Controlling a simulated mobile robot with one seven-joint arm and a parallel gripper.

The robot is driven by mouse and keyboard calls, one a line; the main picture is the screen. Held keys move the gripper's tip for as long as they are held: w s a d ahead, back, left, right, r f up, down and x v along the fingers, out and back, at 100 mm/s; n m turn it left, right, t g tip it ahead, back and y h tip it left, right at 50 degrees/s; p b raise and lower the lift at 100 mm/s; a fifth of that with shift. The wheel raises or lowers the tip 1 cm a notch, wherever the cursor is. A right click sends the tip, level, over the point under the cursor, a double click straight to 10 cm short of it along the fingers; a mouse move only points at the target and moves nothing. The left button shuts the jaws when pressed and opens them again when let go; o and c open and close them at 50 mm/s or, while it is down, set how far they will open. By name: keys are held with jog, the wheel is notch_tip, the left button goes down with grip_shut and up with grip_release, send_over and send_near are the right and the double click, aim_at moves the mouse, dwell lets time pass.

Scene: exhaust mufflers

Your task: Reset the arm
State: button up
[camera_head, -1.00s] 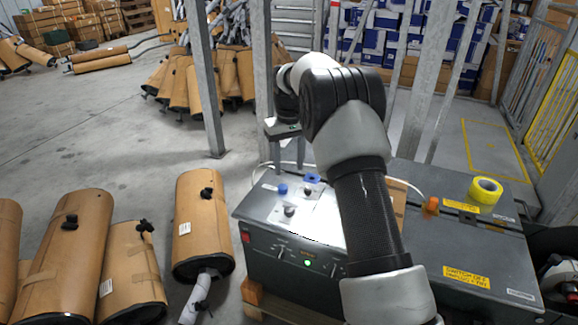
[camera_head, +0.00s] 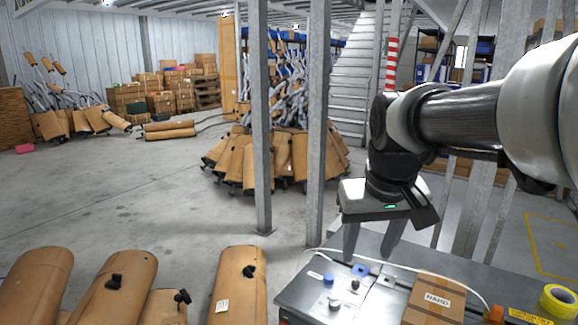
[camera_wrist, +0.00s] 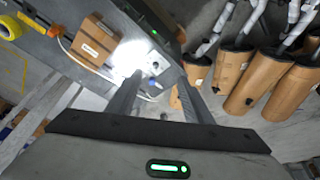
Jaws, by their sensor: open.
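My gripper (camera_head: 367,256) hangs above the dark grey machine box in the head view, pointing down. Its two fingers are spread apart with nothing between them. The wrist view also shows the open gripper (camera_wrist: 158,82), with both fingers apart over the machine. The machine box (camera_head: 300,297) has a blue knob (camera_head: 328,279) and small fittings on its top, below and left of the fingers. A cardboard box labelled HAND (camera_head: 436,299) sits on the machine to the right, apart from the gripper.
Cardboard-wrapped mufflers (camera_head: 238,288) stand at the lower left. Yellow tape (camera_head: 557,304) lies at the right. A white cable crosses the machine top.

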jog(key=s+f+t, duration=0.2)
jog(key=s+f, duration=0.1)
jog(key=s, duration=1.1)
notch_tip(320, 180, up, 16)
jog(key=p, duration=1.6)
jog(key=shift+s+f+m, duration=0.15)
jog(key=shift+f+m, duration=0.05)
jog(key=shift+m, duration=0.2)
